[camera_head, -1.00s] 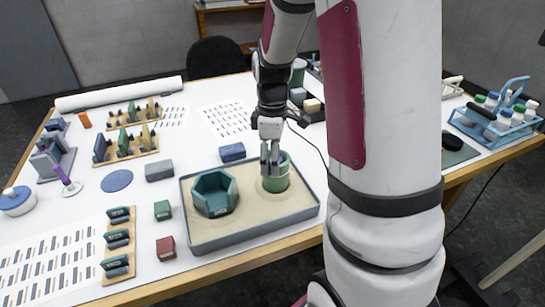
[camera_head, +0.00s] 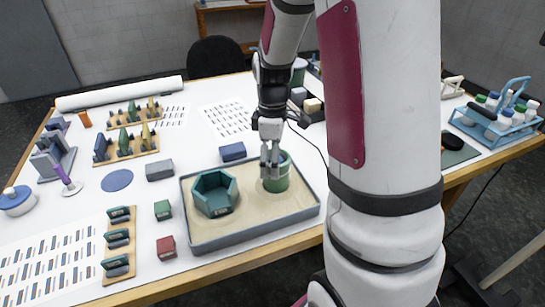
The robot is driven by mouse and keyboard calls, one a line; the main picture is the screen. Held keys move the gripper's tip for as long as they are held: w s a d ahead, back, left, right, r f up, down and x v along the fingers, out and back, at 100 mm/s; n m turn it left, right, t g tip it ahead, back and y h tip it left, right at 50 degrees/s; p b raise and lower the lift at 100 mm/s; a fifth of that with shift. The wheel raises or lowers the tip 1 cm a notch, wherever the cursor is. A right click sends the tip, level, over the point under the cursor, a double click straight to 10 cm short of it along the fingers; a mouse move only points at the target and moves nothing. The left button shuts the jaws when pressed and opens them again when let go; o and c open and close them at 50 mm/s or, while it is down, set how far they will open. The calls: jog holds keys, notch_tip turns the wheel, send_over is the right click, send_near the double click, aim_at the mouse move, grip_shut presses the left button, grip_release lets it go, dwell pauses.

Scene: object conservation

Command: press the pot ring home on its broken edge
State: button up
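A green round pot (camera_head: 277,177) stands upright in the sand of a shallow grey tray (camera_head: 252,237). My gripper (camera_head: 268,172) points down at the pot's left side, its fingers overlapping the near-left part of the rim. The fingers look close together, but whether they hold a ring piece is too small to tell. The pot's broken edge and the ring's seat are hidden behind the fingers. A teal hexagonal pot (camera_head: 213,205) stands in the same tray to the left.
Small blue (camera_head: 232,152), grey (camera_head: 159,170), green (camera_head: 162,210) and red (camera_head: 166,247) blocks lie around the tray. Wooden racks (camera_head: 118,266) with sherds stand at the left. A blue bottle carrier (camera_head: 497,125) stands at the far right.

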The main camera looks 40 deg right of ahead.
jog(key=shift+r, duration=0.15)
notch_tip(320, 180, up, 12)
dwell(0.7)
